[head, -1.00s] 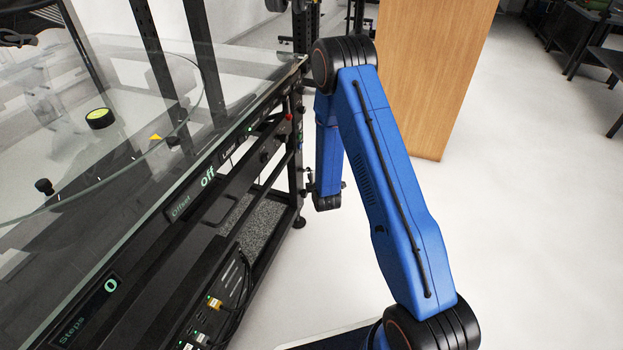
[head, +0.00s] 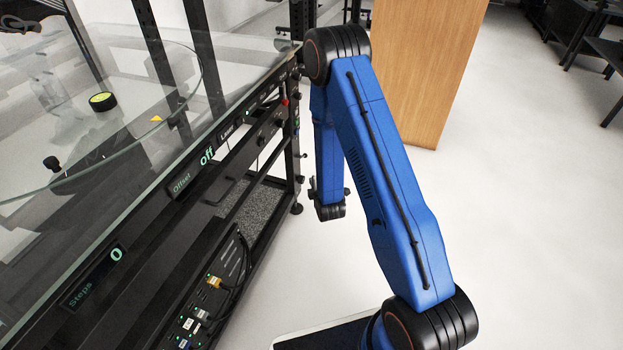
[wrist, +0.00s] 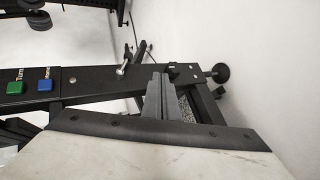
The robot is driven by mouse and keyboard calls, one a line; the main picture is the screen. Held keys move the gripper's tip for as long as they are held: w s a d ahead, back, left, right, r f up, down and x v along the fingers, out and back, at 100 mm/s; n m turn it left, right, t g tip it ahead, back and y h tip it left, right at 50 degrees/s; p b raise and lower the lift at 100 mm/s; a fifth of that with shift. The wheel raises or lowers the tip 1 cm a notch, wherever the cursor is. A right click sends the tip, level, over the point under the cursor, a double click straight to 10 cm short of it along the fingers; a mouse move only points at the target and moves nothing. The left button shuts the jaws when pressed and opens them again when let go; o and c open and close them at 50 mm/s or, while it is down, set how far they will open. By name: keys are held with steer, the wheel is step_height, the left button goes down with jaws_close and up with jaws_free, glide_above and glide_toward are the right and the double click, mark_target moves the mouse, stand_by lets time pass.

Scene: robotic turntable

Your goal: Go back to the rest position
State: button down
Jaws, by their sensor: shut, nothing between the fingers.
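My gripper (wrist: 158,82) shows in the wrist view as two grey fingers lying close together, shut with nothing between them. It is seen against the black frame of the turntable rig (wrist: 105,83). In the head view my blue arm is folded at the elbow, with its forearm hanging down beside the right end of the rig. The gripper itself cannot be made out there. The glass turntable disc (head: 130,120) is at the left, over the black frame.
The front panel has lit readouts, "off" (head: 207,157) and "0" (head: 116,254). A green button (wrist: 15,88) and a blue button (wrist: 45,84) show in the wrist view. A wooden cabinet (head: 425,70) stands behind my arm. Pale floor (head: 530,220) is open at the right.

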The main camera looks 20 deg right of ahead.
steer(key=shift+s+r, duration=0.1)
steer(key=shift+s, duration=0.35)
